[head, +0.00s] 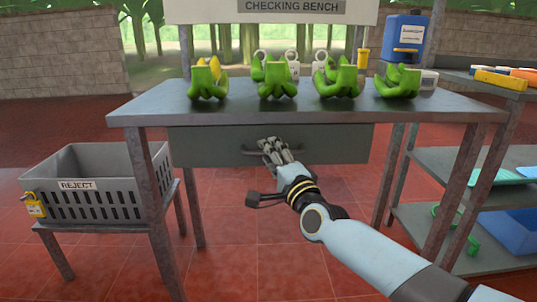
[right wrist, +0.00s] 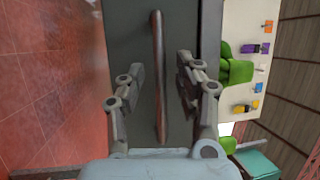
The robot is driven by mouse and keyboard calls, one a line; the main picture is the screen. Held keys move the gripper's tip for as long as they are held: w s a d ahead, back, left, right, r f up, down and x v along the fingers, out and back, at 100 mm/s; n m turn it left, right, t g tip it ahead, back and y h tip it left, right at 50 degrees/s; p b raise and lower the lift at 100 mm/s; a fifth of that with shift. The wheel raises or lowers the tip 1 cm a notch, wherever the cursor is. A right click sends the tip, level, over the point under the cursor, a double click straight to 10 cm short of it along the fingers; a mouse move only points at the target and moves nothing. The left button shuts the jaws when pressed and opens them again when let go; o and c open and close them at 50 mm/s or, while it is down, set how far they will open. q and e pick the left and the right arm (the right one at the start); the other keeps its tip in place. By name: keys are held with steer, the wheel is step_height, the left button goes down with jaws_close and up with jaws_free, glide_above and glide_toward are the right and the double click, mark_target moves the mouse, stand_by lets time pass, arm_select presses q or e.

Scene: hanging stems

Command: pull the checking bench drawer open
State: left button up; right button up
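The grey checking bench (head: 440,113) stands in the middle of the head view. Its drawer (head: 335,143) is a wide grey front under the top and looks shut. The drawer handle (head: 250,152) is a horizontal bar, partly hidden behind my right gripper (head: 272,148). In the right wrist view the handle (right wrist: 158,60) runs upright between the two fingers of my right gripper (right wrist: 160,72). The fingers are apart, one on each side of the bar, with gaps showing. I cannot tell how far past the bar the fingertips reach. My left gripper is not in view.
Several green banana bunches (head: 277,80) stand on the bench top. A grey reject crate (head: 95,185) is on a stand at left. A shelf rack (head: 470,165) with a blue bin (head: 515,228) stands at right. The red floor below the drawer is clear.

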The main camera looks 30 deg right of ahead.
steer(key=shift+w+d+r, duration=0.1)
steer(key=shift+w, duration=0.3)
steer(key=c, duration=0.3)
jaws_close()
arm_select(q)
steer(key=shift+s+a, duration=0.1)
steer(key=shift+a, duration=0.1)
